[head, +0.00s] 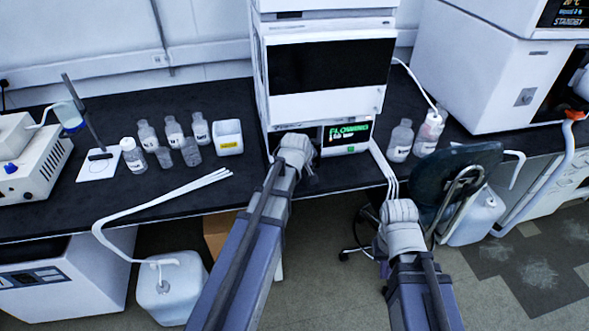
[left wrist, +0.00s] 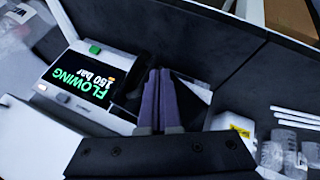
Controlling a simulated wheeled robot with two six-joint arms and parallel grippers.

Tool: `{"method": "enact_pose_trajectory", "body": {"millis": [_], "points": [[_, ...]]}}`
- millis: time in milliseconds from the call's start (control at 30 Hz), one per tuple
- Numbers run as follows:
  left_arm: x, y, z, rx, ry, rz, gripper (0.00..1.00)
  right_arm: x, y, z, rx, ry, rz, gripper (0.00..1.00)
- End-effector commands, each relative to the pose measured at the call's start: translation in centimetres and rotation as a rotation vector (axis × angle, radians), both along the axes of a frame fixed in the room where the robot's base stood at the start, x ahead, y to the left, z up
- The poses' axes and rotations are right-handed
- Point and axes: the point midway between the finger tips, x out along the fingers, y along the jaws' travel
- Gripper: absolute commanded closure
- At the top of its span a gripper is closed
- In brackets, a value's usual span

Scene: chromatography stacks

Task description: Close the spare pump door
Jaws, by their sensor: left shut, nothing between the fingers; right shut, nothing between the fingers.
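The instrument stack (head: 330,65) stands at mid-bench, with a lit pump display (head: 348,134) reading FLOWING at its base. My left gripper (head: 308,168) is in front of the stack's base, just left of that display; the arm hides much of this area. In the left wrist view its purple fingers (left wrist: 158,86) are together and empty, beside the display unit (left wrist: 82,85) and a dark recess. A small white panel edge (left wrist: 195,90) shows beside the fingers; I cannot tell if it is the spare pump door. My right gripper (head: 384,269) hangs low at the bench front, mostly hidden.
Several bottles (head: 173,133) and a white box with a yellow label (head: 228,137) stand left of the stack. White tubes (head: 160,205) lie over the bench edge. Two bottles (head: 400,141) stand to the right. A dark chair (head: 450,180) is beside my right arm.

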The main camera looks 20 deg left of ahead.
Motion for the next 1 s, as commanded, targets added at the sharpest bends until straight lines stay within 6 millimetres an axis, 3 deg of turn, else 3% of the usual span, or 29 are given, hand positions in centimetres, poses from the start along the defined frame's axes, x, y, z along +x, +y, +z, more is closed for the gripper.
{"method": "enact_pose_trajectory", "body": {"millis": [33, 233, 500, 1000], "points": [[1.3, -0.5, 0.0, 0.002, 0.000, 0.039, 1.00, 0.0, 0.0, 0.0, 0.000, 0.000, 0.000, 1.00], [4.5, -1.2, 0.0, 0.001, 0.001, 0.213, 1.00, 0.0, 0.0, 0.0, 0.000, 0.000, 0.000, 1.00], [7.9, -1.3, 0.0, -0.003, 0.002, 0.211, 1.00, 0.0, 0.0, 0.0, 0.000, 0.000, 0.000, 1.00], [10.6, -0.9, 0.0, -0.004, 0.002, 0.210, 1.00, 0.0, 0.0, 0.0, 0.000, 0.000, 0.000, 1.00]]}}
